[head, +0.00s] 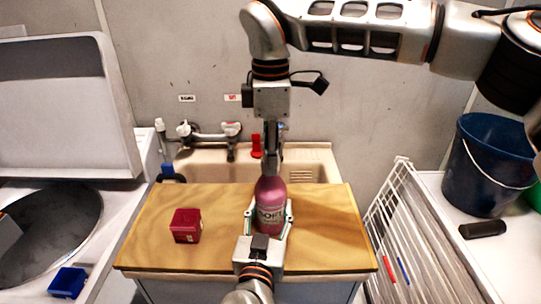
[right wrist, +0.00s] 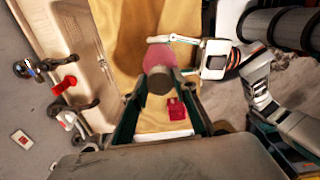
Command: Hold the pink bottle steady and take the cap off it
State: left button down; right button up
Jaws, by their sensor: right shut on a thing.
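The pink bottle (head: 270,190) stands upright on the wooden board. It also shows in the right wrist view (right wrist: 158,52), with its dark cap (right wrist: 158,83) facing the camera. My left gripper (head: 268,214) comes in low from the front, its fingers on both sides of the bottle's body, shut on it. My right gripper (head: 272,160) points straight down over the bottle top and is shut on the cap. In the head view the fingers hide most of the cap. I cannot tell whether the cap is loose from the neck.
A red box (head: 187,226) lies on the wooden board (head: 330,250), left of the bottle. The sink (head: 312,172) and its faucet are behind. A white drying rack (head: 415,240) and a blue bucket (head: 490,165) are at right. The board's left part is mostly free.

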jog(key=n, duration=3.6)
jog(key=shift+r, duration=0.1)
jog(key=n, duration=1.2)
jog(key=shift+n, duration=0.3)
